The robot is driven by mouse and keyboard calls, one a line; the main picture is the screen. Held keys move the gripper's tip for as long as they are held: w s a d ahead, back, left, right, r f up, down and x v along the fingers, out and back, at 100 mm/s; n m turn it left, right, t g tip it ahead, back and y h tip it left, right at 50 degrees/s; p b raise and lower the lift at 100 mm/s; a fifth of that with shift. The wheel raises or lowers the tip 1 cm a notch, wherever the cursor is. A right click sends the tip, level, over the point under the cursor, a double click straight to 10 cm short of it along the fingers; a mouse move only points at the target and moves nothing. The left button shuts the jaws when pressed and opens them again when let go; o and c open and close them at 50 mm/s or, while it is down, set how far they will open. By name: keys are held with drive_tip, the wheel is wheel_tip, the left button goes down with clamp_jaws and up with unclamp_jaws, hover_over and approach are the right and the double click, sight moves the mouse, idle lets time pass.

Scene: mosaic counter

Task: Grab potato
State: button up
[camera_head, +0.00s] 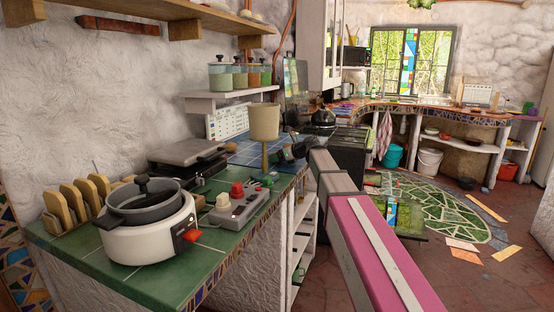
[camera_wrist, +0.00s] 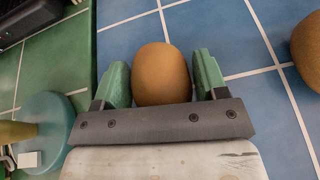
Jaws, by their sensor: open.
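A brown oval potato (camera_wrist: 160,72) lies on blue tiles in the wrist view. My gripper (camera_wrist: 163,84) is open, with one green finger on each side of the potato. A narrow gap shows on the right; on the left I cannot tell whether the finger touches. A second brown rounded thing (camera_wrist: 308,52), perhaps another potato, is cut off at the right edge. In the head view my gripper (camera_head: 291,152) is small and dark over the blue-tiled part of the counter. I cannot make out the potato there.
On the counter (camera_head: 85,270) are a white cooker (camera_head: 150,240), a grey switch box (camera_head: 240,207), a beige cup-shaped thing (camera_head: 264,122) and a grill (camera_head: 188,158). A teal round thing (camera_wrist: 45,120) is left of my gripper in the wrist view. A shelf (camera_head: 230,96) with jars is above.

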drive_tip(key=c, duration=0.6)
drive_tip(key=shift+r, duration=0.1)
